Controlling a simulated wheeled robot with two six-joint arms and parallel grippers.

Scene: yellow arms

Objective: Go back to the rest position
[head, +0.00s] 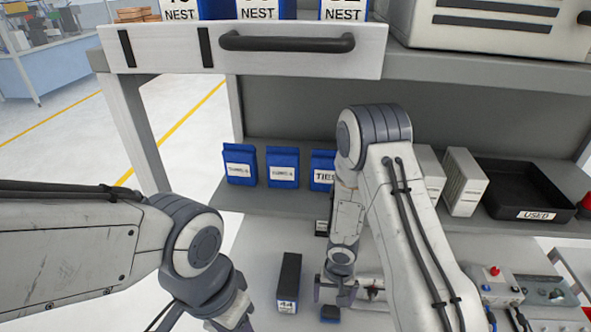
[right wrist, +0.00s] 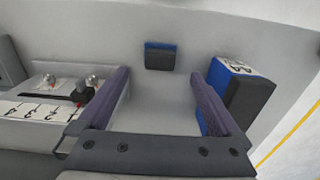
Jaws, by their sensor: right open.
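My right gripper (head: 335,292) hangs low over the light work surface, below the shelf, with its fingers apart. In the right wrist view its two fingers (right wrist: 160,76) are spread with nothing between them. A small blue and dark block (head: 330,314) lies on the surface just beyond the fingertips, apart from them; it also shows in the right wrist view (right wrist: 160,56). A dark box marked 44 (head: 288,282) stands beside the gripper, close to one finger in the wrist view (right wrist: 245,95).
Blue packets (head: 282,167) stand on the shelf behind my right arm. Pale boxes (head: 464,181) and a black tray marked USED (head: 530,190) sit to the right. A drawer with a black handle (head: 287,42) is above. Control boxes (head: 495,285) stand at lower right.

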